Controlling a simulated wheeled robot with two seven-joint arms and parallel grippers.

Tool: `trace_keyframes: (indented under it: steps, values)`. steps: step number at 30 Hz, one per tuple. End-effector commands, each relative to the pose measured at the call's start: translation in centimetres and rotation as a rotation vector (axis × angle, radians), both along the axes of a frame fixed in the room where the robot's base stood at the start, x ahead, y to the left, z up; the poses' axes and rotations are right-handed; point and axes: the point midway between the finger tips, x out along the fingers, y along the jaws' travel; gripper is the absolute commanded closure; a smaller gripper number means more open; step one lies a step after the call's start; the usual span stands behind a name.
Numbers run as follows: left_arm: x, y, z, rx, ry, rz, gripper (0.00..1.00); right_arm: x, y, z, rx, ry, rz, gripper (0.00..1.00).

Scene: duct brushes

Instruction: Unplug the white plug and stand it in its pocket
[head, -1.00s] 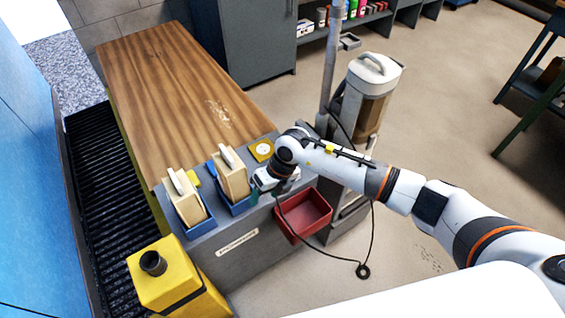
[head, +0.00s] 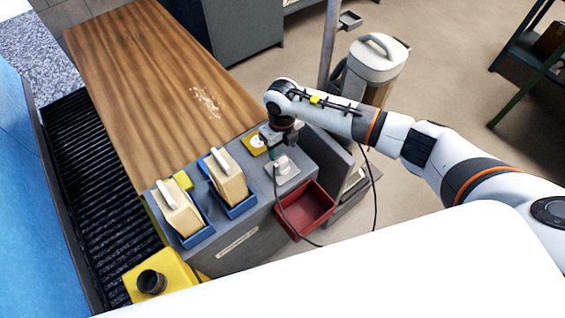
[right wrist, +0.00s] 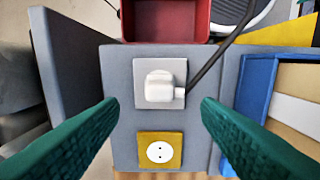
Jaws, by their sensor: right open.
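The white plug (head: 283,163) sits in a pale square socket plate on the grey top of the bench end. In the right wrist view the plug (right wrist: 160,86) is seated on its plate (right wrist: 145,70), with a dark cord leaving its side. My right gripper (head: 272,145) is just behind the plug, by the yellow socket. Its green fingers (right wrist: 157,104) are open and apart, and nothing is between them at their tips. A red open bin (head: 322,197) hangs on the bench front; I cannot tell whether it is the plug's pocket. My left gripper is out of view.
A yellow socket plate (head: 247,148) lies beside the white one. Two tan brushes stand in blue holders (head: 242,208) to the left. A tall vacuum-like machine (head: 372,65) stands behind my right arm. The cord hangs past the bin. The wooden top (head: 150,90) is mostly clear.

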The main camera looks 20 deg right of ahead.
Motion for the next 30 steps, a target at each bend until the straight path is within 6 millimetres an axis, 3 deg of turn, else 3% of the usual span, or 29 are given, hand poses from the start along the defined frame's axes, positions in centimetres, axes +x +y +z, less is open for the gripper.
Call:
trace_keyframes:
  steps: [8, 21, 30]
  values:
    - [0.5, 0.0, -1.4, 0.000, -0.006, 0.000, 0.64, 0.0, 0.0, -1.8, 0.002, 0.001, 0.000, 0.42]
    - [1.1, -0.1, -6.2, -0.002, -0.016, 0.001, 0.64, 0.0, 0.0, -7.9, 0.001, -0.001, -0.001, 0.42]
    - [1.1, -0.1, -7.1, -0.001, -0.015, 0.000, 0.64, 0.0, 0.0, -9.0, 0.001, -0.001, 0.000, 0.42]
